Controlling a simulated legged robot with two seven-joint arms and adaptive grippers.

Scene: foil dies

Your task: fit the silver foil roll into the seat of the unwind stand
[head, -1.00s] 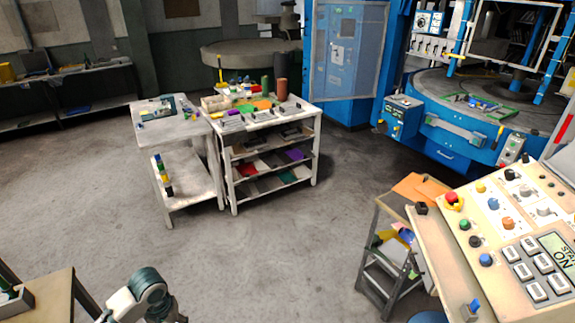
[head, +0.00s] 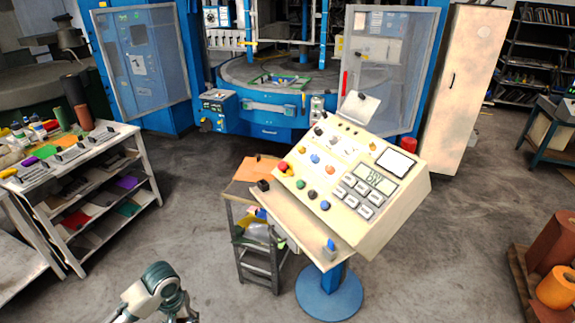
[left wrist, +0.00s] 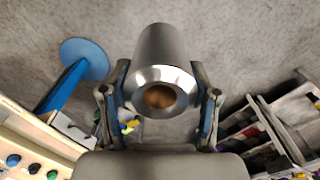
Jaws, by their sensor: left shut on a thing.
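The silver foil roll (left wrist: 160,48) is a smooth grey cylinder in the left wrist view, with its near end and brownish core facing the camera. My left gripper (left wrist: 160,80) is shut on it, one finger on each side. In the head view only part of my left arm shows at the bottom edge; the roll cannot be made out there. My right gripper is in neither view. I cannot pick out the unwind stand or its seat in these frames.
A beige control console (head: 345,185) on a blue round base (head: 330,296) stands ahead, beside a small step stand (head: 258,262). A white shelf cart (head: 100,150) is at left. Orange-brown rolls (head: 556,288) sit at the right edge. Floor between console and rolls is clear.

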